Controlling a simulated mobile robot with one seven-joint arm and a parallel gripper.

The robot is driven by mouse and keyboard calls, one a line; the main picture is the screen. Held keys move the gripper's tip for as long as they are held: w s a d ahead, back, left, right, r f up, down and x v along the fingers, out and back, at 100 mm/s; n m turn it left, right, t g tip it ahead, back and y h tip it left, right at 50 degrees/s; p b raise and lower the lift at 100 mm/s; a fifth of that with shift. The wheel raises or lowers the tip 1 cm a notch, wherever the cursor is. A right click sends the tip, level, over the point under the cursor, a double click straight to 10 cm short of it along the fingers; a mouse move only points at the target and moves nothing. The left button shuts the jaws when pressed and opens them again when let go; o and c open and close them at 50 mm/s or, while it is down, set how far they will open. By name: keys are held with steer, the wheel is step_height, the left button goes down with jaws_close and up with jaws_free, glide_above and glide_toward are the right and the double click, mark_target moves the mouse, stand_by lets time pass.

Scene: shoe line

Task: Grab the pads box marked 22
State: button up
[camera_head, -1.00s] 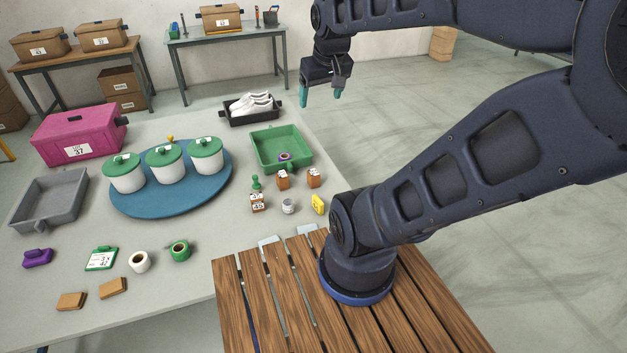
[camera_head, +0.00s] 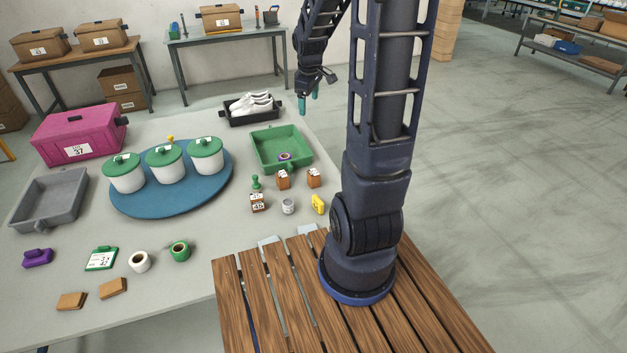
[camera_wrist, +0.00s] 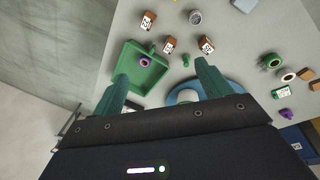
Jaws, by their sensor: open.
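Three small brown boxes with white marked tops stand near the green tray, at the left front (camera_head: 258,203), in the middle (camera_head: 283,180) and at the right (camera_head: 314,178). The left-front label looks like 45; the others are too small to read, so I cannot tell which is marked 22. All three show in the wrist view, at the right (camera_wrist: 206,45), middle (camera_wrist: 169,45) and upper left (camera_wrist: 148,21). My gripper (camera_head: 308,105) is open and empty, in the air past the table's right side; its green fingers (camera_wrist: 162,88) show in the wrist view.
The green tray (camera_head: 262,151) holds a purple roll. A green stamp (camera_head: 256,183), grey can (camera_head: 288,207) and yellow item (camera_head: 318,204) stand close to the boxes. White jars with green lids stand on a blue turntable (camera_head: 190,205). A shoe tray (camera_head: 235,122) lies behind.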

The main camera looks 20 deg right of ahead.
steer(key=w+d+f+n+g, duration=0.1)
steer(key=w+d+f+n, duration=0.1)
steer(key=w+f, duration=0.45)
steer(key=w+d+f+n, duration=0.1)
steer(key=w+f+n, duration=0.2)
steer(key=f, duration=0.6)
steer(key=n+g, duration=0.1)
steer(key=n, duration=0.4)
glide_above(313, 172)
steer(key=shift+y, duration=0.3)
step_height(313, 172, down, 19)
steer(key=shift+s+f, duration=0.1)
steer(key=shift+s, duration=0.05)
steer(key=shift+f, duration=5.55)
steer(key=shift+d, duration=0.1)
steer(key=c, duration=1.1)
steer(key=shift+r, duration=0.1)
